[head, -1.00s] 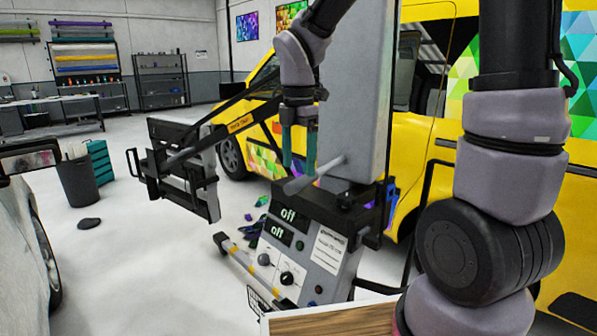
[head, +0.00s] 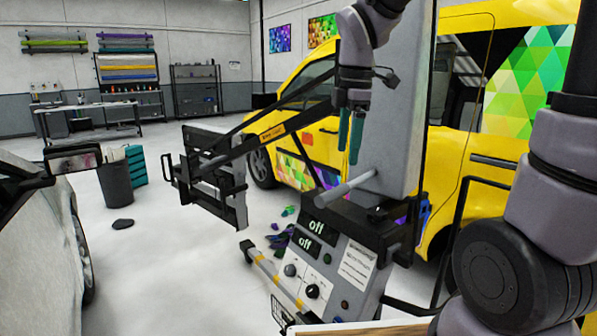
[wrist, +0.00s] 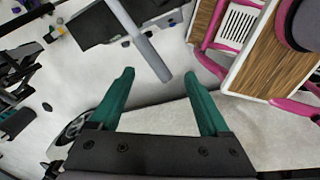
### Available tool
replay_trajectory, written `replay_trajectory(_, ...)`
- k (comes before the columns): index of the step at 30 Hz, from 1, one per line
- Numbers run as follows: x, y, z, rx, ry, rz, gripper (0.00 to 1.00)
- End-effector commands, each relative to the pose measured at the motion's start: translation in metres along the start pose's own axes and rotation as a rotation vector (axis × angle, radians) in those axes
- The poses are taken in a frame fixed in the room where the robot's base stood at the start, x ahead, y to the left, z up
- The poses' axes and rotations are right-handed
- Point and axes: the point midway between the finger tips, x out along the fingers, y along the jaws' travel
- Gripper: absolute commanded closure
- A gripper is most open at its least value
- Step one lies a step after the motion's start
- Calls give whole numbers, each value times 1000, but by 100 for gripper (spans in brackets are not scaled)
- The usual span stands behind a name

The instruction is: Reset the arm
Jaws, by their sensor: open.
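My arm comes down from the top of the head view. My gripper (head: 349,155) has teal fingers that point down and stand apart. It hangs in front of the grey column (head: 388,110) of a wheeled lamp machine, above its grey handle bar (head: 347,186). The wrist view shows the open gripper (wrist: 160,76) with nothing between the fingers. The handle bar (wrist: 147,52) shows just beyond the fingertips there; I cannot tell whether they touch.
The machine's control panel (head: 330,262) reads "off" on two displays. Its black lamp head (head: 215,178) reaches left. A yellow van (head: 480,135) stands behind, a silver car (head: 35,235) at left. A wood-topped pink cart (wrist: 262,50) is near. Open floor (head: 165,265) lies between.

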Motion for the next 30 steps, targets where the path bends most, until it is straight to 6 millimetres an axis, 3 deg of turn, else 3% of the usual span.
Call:
replay_trajectory(3, -26, -15, 28, 431, 47, 106, 20)
replay_trajectory(9, -59, -45, 66, 1161, 224, 231, 20)
replay_trajectory(15, -78, -71, 91, 1725, 452, 266, 20)
replay_trajectory(21, -84, -83, 100, 1967, 574, 252, 20)
replay_trajectory(30, -84, -83, 100, 1989, 584, 249, 20)
